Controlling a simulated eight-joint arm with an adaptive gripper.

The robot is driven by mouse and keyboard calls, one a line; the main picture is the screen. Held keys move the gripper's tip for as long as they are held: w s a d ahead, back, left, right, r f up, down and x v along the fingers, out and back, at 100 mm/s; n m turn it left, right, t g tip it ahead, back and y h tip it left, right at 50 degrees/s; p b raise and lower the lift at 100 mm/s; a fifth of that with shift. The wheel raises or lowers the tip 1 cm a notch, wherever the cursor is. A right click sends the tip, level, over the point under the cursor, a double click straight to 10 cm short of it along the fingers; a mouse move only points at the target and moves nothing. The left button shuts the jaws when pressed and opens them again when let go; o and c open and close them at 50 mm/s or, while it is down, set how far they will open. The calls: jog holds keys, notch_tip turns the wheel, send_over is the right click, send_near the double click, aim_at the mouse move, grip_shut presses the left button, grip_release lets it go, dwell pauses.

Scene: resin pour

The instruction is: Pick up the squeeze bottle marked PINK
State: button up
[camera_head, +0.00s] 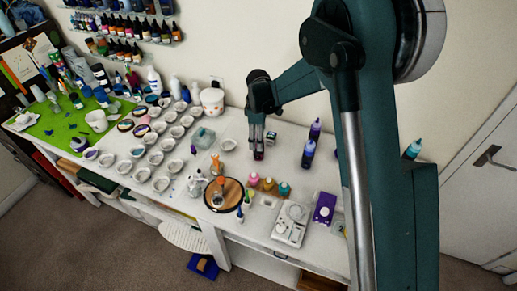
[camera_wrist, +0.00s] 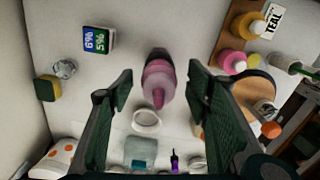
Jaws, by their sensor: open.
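My gripper (camera_wrist: 159,78) is open, with no contact visible. Another pink bottle (camera_head: 252,180) stands in a row with a yellow one (camera_head: 268,184) and a teal one (camera_head: 284,189), in front of my gripper. The wrist view shows this pink bottle (camera_wrist: 232,62) at upper right, near a label reading TEAL (camera_wrist: 272,20).
A wooden disc (camera_head: 233,191) with an orange-topped item, a scale (camera_head: 288,228) and a purple box (camera_head: 325,208) lie nearer the front edge.

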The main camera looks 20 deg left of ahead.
jog(key=shift+f, duration=0.25)
jog(key=shift+f+p, duration=0.65)
jog(key=shift+f, duration=1.85)
jog(key=shift+c, duration=0.2)
jog(key=c, duration=1)
